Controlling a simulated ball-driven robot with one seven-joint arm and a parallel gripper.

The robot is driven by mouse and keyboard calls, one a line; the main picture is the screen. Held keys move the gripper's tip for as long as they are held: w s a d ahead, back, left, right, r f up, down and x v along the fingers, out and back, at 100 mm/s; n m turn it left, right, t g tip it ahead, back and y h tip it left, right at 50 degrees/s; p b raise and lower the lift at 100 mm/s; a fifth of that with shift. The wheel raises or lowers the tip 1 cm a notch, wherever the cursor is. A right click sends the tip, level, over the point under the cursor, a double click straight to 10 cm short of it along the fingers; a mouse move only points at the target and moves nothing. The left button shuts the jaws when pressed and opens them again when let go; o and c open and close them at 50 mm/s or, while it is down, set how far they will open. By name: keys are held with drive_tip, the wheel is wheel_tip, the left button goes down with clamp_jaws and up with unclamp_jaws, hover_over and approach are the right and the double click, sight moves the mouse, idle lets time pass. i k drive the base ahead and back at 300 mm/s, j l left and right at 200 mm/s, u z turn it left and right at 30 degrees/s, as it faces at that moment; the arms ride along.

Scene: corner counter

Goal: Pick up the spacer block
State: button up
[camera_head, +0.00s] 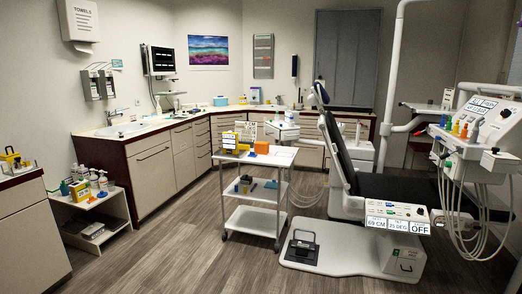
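I cannot tell for sure which thing is the spacer block. A small orange block (262,147) sits on the top shelf of a white wheeled cart (282,158) in the middle of the room. Left of it on the cart stands a yellow and black item (230,141). Other small dark and blue items (245,182) lie on the cart's middle shelf. My gripper is not in view.
A dental chair (345,150) with a white base stands right of the cart. A low side shelf (98,222) with bottles and boxes is at the left. A corner counter (165,122) runs along the back. The wood floor left of the cart is clear.

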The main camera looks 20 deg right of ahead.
sight(260, 147)
drive_tip(key=i+l+z, duration=0.2)
drive_tip(key=i, duration=0.45)
drive_tip(key=i+j+z, duration=0.15)
drive_tip(key=i, duration=1.95)
